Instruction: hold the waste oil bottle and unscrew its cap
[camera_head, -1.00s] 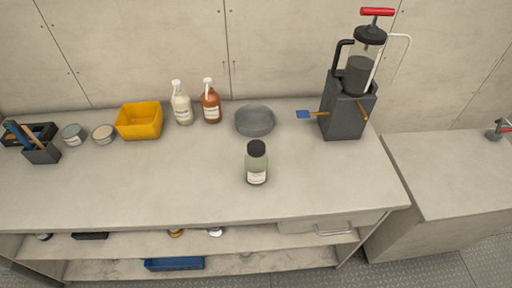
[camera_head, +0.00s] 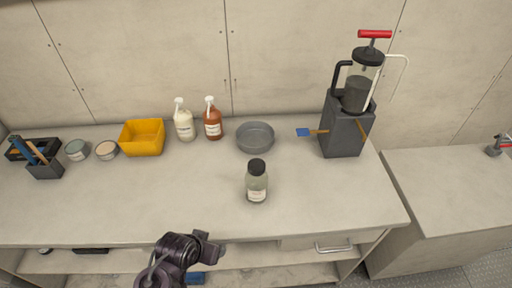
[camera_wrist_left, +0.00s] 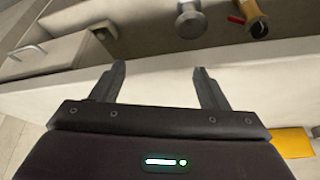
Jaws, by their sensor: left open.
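The waste oil bottle (camera_head: 257,186) stands upright on the workbench in the head view, right of the middle. It is a greenish, see-through bottle with a pale label. Its black cap (camera_head: 257,166) is on top. My left arm shows at the bottom of the head view, with the left gripper (camera_head: 210,246) near the bench's front edge, left of and in front of the bottle and apart from it. In the left wrist view the left gripper (camera_wrist_left: 160,72) has its two fingers spread with nothing between them. The bottle is not clear in that view. My right gripper is not in view.
A dark pump unit (camera_head: 345,128) stands at back right. The bench (camera_head: 120,205) around the bottle is clear. A drawer handle (camera_head: 333,247) protrudes below.

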